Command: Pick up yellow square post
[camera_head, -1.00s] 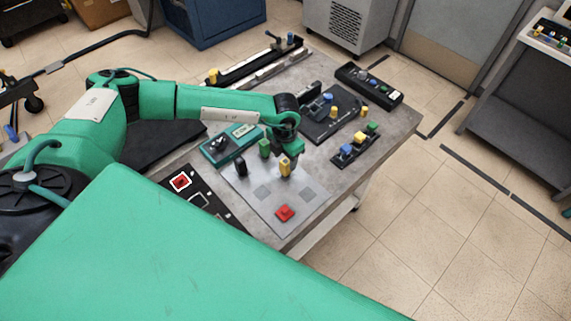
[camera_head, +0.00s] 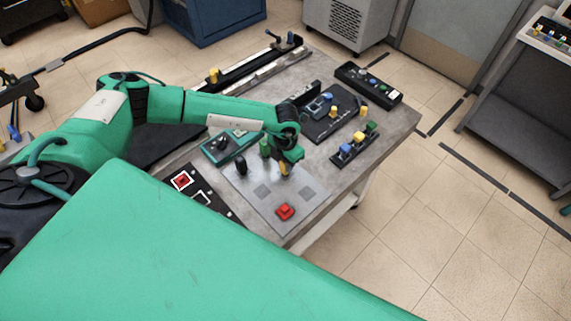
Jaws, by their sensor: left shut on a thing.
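The yellow square post (camera_head: 284,169) stands on the grey plate (camera_head: 308,190) on the table. Only a narrow part of it shows, as my left gripper (camera_head: 284,164) covers much of it. My left gripper comes down from above and is shut on the post. Whether the post touches the plate or is lifted cannot be told. My right gripper is not in view.
On the plate stand a green post (camera_head: 264,148), a black piece (camera_head: 241,165) and a red piece (camera_head: 285,211). A black rack with coloured pieces (camera_head: 354,144) lies to the right. The plate's right part is free.

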